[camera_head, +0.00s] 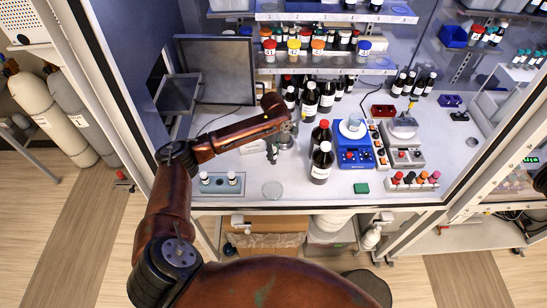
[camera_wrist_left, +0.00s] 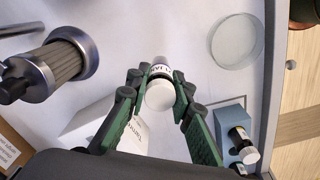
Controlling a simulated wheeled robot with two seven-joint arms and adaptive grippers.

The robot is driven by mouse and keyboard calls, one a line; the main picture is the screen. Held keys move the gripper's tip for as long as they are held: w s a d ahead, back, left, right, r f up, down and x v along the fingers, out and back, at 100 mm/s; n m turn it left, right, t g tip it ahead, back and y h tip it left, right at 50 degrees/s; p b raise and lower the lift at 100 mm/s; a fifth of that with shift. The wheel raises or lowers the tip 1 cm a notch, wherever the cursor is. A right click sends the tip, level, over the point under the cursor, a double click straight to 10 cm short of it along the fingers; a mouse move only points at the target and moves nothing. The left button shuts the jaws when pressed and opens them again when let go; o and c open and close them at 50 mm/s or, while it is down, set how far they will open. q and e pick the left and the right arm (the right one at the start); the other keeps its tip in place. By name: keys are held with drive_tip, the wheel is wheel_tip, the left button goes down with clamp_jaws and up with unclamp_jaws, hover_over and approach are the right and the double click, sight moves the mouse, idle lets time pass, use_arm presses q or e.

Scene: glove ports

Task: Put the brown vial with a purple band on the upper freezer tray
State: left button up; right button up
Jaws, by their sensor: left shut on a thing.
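My left gripper (camera_wrist_left: 158,82) is shut on a small white-capped vial (camera_wrist_left: 160,94) with a white, black-lettered label; its brown glass and any purple band are hard to make out. In the head view the left gripper (camera_head: 272,152) is small and partly hidden by my arm, over the bench left of the large brown bottles. At the left of the bench, a dark grey door-like panel (camera_head: 222,70) stands open beside a dark opening. A grey tray (camera_head: 178,94) sticks out there and looks like the upper freezer tray. My right gripper is not in view.
A blue-grey rack (camera_head: 218,186) with white-capped vials stands at the front left; it also shows in the wrist view (camera_wrist_left: 229,116). A clear dish (camera_head: 272,190) lies beside it. Large brown bottles (camera_head: 321,163) and a blue balance (camera_head: 353,150) stand to the right. Bottle shelves (camera_head: 330,66) run behind.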

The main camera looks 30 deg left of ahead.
use_arm(q)
drive_tip(key=shift+w+a+f, duration=0.1)
drive_tip(key=shift+w+f, duration=0.15)
drive_tip(key=shift+f, duration=0.05)
drive_tip(key=shift+f+p, duration=0.35)
drive_tip(key=shift+f, duration=1.2)
drive_tip(key=o, duration=0.9)
drive_tip(key=shift+f, duration=0.1)
